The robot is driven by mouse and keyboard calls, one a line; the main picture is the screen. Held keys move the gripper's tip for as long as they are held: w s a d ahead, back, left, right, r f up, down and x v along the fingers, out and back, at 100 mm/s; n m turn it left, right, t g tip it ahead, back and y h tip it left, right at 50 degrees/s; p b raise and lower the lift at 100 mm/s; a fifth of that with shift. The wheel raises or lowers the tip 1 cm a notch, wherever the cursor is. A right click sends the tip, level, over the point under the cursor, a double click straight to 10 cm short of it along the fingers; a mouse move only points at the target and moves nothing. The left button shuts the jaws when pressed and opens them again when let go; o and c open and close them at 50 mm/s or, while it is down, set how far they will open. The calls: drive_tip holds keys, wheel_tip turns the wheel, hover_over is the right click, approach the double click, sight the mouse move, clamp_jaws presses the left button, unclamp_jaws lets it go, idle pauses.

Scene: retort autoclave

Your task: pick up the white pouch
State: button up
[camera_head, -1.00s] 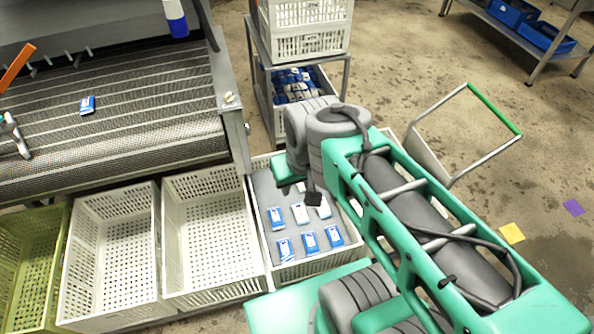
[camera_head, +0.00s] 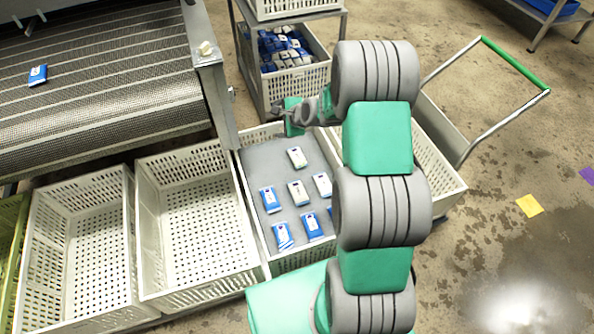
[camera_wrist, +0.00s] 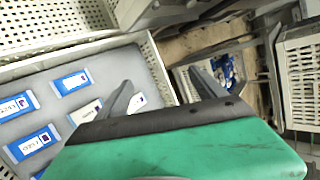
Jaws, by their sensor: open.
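Three mostly white pouches lie on the grey top layer of a crate in the head view: one at the back (camera_head: 297,157), one in the middle (camera_head: 299,193) and one at the right (camera_head: 322,185). Several blue-and-white pouches (camera_head: 270,199) lie beside and in front of them; one is partly hidden by my arm. My gripper (camera_wrist: 163,90) is open and empty in the wrist view. A pouch (camera_wrist: 136,101) shows partly behind its left finger. In the head view my gripper is above the crate's back edge, apart from the pouches.
The pouch crate (camera_head: 290,262) stands beside empty white crates (camera_head: 195,215) (camera_head: 85,240). A mesh conveyor (camera_head: 100,90) with one blue pouch (camera_head: 38,75) is at upper left. A rack holds a filled crate (camera_head: 295,79) behind. A green-handled cart (camera_head: 515,62) is at right.

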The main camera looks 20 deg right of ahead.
drive_tip(key=w+d+f+m+t+b, duration=0.1)
drive_tip(key=d+f+m+b, duration=0.25)
drive_tip(key=f, duration=0.65)
drive_tip(key=w+d+f+m+t+b, duration=0.1)
drive_tip(key=w+d+f+m+b, duration=0.1)
drive_tip(key=f+m, duration=0.5)
drive_tip(key=m+t+h+b, duration=0.2)
drive_tip(key=m+b, duration=0.2)
drive_tip(key=m, duration=0.2)
approach(299, 159)
drive_tip(key=x, duration=0.3)
drive_tip(key=shift+w+a+r+n, duration=0.15)
drive_tip(key=shift+r+n, duration=0.1)
drive_tip(key=shift+r, duration=0.05)
drive_tip(key=shift+h, duration=0.3)
drive_tip(key=b+x, duration=0.1)
drive_tip(key=x, duration=0.1)
drive_tip(key=b+x, duration=0.1)
drive_tip(key=x, duration=0.1)
drive_tip(key=f+b+x, duration=0.1)
drive_tip(key=x, duration=0.2)
drive_tip(key=shift+s+f, duration=0.1)
drive_tip(key=shift+s, duration=0.2)
drive_tip(key=shift+w, duration=0.4)
drive_tip(key=shift+c, duration=0.4)
drive_tip(key=c, duration=1.4)
drive_tip(key=shift+c, duration=0.2)
